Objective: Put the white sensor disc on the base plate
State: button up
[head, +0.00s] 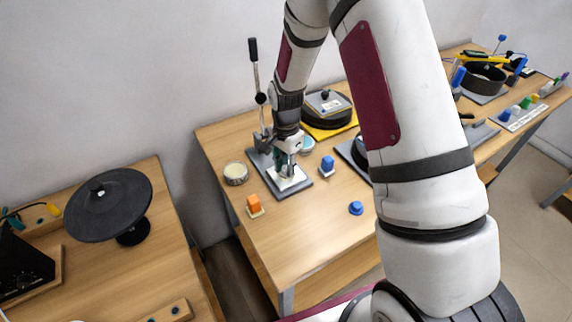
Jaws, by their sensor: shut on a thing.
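My gripper (286,167) points down over a grey base plate (294,190) on the middle table. Its fingers are shut on a small white piece, most likely the white sensor disc (288,173), which the fingers largely hide. A white square pad (289,182) lies on the plate directly beneath the fingertips. I cannot tell whether the disc touches the pad or is just above it.
A tall black-handled lever (255,75) rises behind the plate. A round tin (236,173), an orange block (254,206), a blue block (327,165) and a blue knob (356,208) stand around it. The table's front is clear.

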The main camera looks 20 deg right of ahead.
aim_at(286, 168)
jog(key=o, duration=0.9)
notch_tip(286, 168, up, 13)
jog(key=b, duration=0.1)
jog(key=s+r+n+t, duration=0.1)
jog(key=s+r+n, duration=0.2)
jog(key=s+r, duration=0.3)
jog(key=s+r+n+t, duration=0.1)
jog(key=s+r+n, duration=0.25)
jog(key=r, duration=0.45)
jog(key=shift+s+r+n+t, duration=0.55)
jog(key=shift+s+r+n, duration=0.5)
jog(key=shift+s, duration=1.65)
jog(key=shift+s+r+n+t, duration=0.6)
jog(key=shift+s+r+n, duration=0.45)
jog(key=shift+s, duration=1.65)
jog(key=shift+s+r+n+t, duration=0.55)
jog(key=shift+s+r+n, duration=0.45)
jog(key=shift+s, duration=1.7)
